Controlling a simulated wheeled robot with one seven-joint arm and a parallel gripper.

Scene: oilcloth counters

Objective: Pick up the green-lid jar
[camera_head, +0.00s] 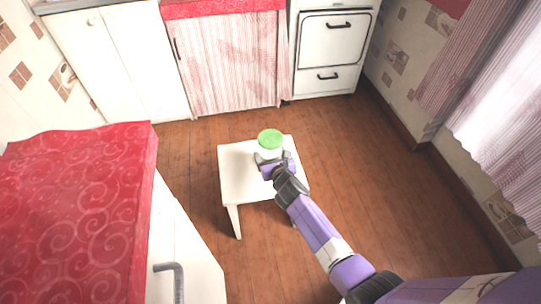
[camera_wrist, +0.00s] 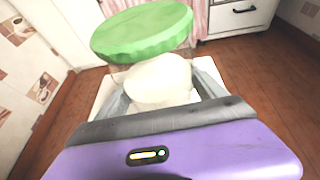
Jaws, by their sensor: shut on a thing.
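The green-lid jar (camera_head: 270,141) is at my gripper, over the white stool (camera_head: 235,184) in the head view. Its round green lid faces up and its body is pale. In the wrist view the green-lid jar (camera_wrist: 146,36) fills the upper middle, with its whitish body below the lid and looking slightly tilted. My gripper (camera_head: 274,158) is shut on the jar's body, with grey fingers on both sides of it. It also shows in the wrist view (camera_wrist: 165,95). The jar's base is hidden, so I cannot tell whether it touches the stool.
A counter with a red patterned oilcloth (camera_head: 75,215) stands at the left. White cabinets (camera_head: 120,60), a striped curtain (camera_head: 228,65) and a white oven (camera_head: 330,45) line the back. A curtained window is at the right. The brown wooden floor (camera_head: 345,180) around the stool is clear.

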